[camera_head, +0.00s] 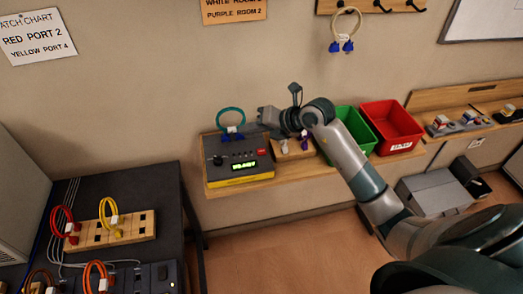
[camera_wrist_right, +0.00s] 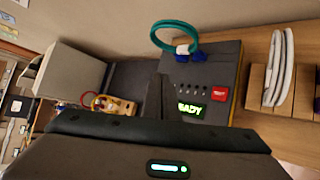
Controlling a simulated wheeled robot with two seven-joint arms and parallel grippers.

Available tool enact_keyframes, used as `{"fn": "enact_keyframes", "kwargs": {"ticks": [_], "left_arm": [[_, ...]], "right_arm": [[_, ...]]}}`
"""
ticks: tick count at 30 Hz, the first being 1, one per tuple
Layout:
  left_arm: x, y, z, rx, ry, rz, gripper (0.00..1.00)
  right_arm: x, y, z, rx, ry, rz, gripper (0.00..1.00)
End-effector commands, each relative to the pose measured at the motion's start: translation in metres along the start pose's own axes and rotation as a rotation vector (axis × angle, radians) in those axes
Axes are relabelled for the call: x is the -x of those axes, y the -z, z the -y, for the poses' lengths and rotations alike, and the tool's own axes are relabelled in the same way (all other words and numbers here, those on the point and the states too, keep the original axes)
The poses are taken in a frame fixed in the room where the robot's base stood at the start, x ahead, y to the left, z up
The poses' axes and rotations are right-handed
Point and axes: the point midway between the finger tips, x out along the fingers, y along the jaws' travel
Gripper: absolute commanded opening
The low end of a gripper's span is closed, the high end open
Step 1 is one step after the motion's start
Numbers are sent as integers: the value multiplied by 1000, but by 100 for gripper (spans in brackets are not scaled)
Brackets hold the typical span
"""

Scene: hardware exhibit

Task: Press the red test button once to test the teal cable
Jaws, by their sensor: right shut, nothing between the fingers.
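The dark grey cable tester (camera_head: 215,178) with a yellow front edge stands on the wall shelf. Its green display (camera_head: 243,166) is lit and reads READY in the wrist view. The teal cable (camera_head: 230,114) loops up from blue plugs at the tester's back; it also shows in the wrist view (camera_wrist_right: 165,45). The red test button (camera_wrist_right: 219,93) is on the tester's top, also in the head view (camera_head: 261,151). My right gripper (camera_head: 263,113) is shut and empty, above the tester's back right and apart from the button. My left gripper is not in view.
Green (camera_head: 345,116) and red (camera_head: 392,125) bins stand right of the tester on the shelf. A wooden block (camera_head: 292,150) with white and purple cables is beside it. A patch board (camera_head: 130,229) with red and yellow cables sits on the dark table at lower left.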

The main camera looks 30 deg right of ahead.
Motion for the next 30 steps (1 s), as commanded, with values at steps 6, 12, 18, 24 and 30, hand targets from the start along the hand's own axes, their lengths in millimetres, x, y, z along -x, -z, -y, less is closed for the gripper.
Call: {"fn": "enact_keyframes", "kwargs": {"ticks": [6,12,18,24,30], "left_arm": [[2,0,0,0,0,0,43],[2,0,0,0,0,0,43],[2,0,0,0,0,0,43],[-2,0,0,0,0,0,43],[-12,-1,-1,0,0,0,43]], "right_arm": [[17,-27,38,21,206,13,0],[21,-31,45,20,241,15,0],[20,-31,45,20,239,15,0],[18,-28,48,20,237,15,0],[10,-21,57,20,236,15,0]]}}
